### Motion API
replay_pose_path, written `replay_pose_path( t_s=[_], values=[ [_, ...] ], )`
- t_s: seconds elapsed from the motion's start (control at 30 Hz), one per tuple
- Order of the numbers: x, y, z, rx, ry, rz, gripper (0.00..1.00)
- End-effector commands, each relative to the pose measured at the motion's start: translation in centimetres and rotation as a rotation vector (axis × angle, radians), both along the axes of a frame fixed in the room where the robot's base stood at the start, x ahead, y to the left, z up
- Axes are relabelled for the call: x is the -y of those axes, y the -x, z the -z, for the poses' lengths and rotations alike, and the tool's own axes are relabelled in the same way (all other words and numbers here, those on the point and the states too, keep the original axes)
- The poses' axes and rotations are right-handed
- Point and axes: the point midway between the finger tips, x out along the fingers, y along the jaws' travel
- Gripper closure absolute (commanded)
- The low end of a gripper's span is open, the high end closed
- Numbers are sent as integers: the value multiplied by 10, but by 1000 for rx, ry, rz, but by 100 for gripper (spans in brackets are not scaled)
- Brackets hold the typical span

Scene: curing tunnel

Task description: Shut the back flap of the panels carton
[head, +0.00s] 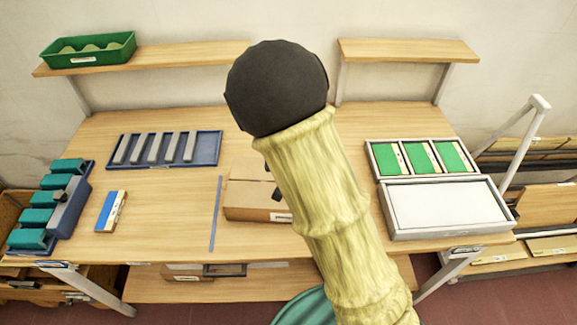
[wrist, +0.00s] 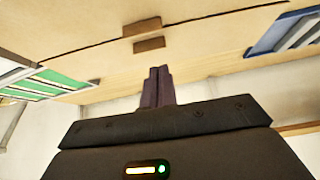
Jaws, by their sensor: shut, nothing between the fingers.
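The brown panels carton (head: 247,196) stands on the middle of the table in the head view, its right part hidden behind my arm. In the wrist view its cardboard top (wrist: 85,30) fills the upper part. A seam crosses it between two flaps, with a small brown tab (wrist: 149,44) on each side. Both flaps look about flat; I cannot tell whether the back flap is fully down. My gripper (wrist: 158,72) is shut and empty, its fingertips close to the carton's top; contact is unclear. The head view hides the fingers behind my arm.
A blue tray with grey bars (head: 165,149) lies left of the carton. A blue rack with teal blocks (head: 66,206) and a blue-and-white box (head: 111,211) are further left. A tray of green panels (head: 373,160) and a white-lidded box (head: 447,205) stand right. Shelves (head: 408,50) hang behind.

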Motion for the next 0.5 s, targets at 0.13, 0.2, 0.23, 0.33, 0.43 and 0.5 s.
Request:
replay_pose_path(
  t_s=[0.13,0.2,0.23,0.33,0.43,0.5],
  values=[
    [2,0,-17,0,0,6,100],
    [0,13,-4,-4,0,3,100],
    [0,17,-3,-3,1,4,100],
    [-1,32,3,-4,0,5,100],
    [-3,48,9,-3,0,4,100],
    [-4,60,13,-3,0,3,100]
  ],
)
